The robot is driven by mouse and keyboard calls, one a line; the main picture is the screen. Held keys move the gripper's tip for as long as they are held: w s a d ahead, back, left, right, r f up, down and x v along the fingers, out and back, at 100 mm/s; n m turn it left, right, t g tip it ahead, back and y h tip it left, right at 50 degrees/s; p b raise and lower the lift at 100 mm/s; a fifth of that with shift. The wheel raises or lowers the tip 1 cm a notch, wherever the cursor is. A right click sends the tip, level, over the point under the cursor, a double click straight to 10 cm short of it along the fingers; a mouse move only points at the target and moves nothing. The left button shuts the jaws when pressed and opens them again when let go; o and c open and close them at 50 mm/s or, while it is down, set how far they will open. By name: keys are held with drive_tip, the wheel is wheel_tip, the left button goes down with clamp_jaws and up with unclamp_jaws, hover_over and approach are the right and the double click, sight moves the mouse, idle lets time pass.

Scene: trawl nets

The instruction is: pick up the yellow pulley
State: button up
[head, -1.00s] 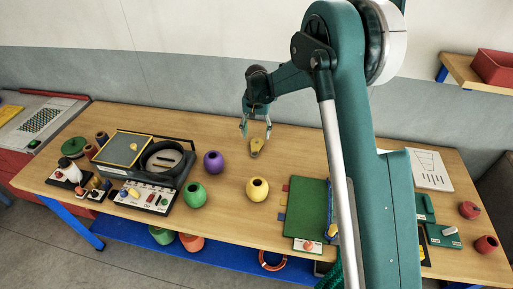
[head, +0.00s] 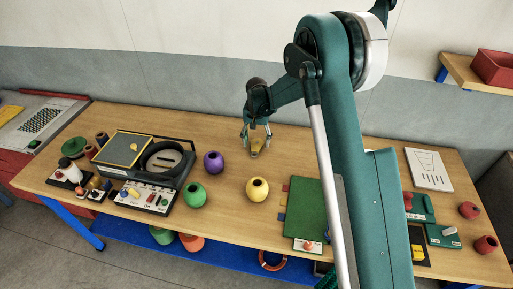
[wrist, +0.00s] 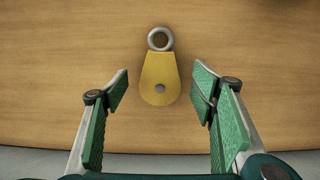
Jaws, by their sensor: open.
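My gripper (wrist: 160,92) is open, with one green-padded finger on each side of the pulley and clear gaps between. In the head view my gripper (head: 256,136) is just above the pulley and partly covers it. Nothing is held.
Yellow (head: 257,189), green (head: 194,194) and purple (head: 213,162) round floats stand on the table (head: 320,160) to the front and left. A green board (head: 308,208) lies to the right front. The table around the pulley is clear.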

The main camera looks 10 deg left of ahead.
sight(256, 145)
drive_tip(key=shift+f, duration=0.85)
drive_tip(key=c, duration=1.1)
drive_tip(key=shift+r, duration=0.15)
drive_tip(key=shift+c, duration=0.2)
wheel_tip(256, 145, up, 10)
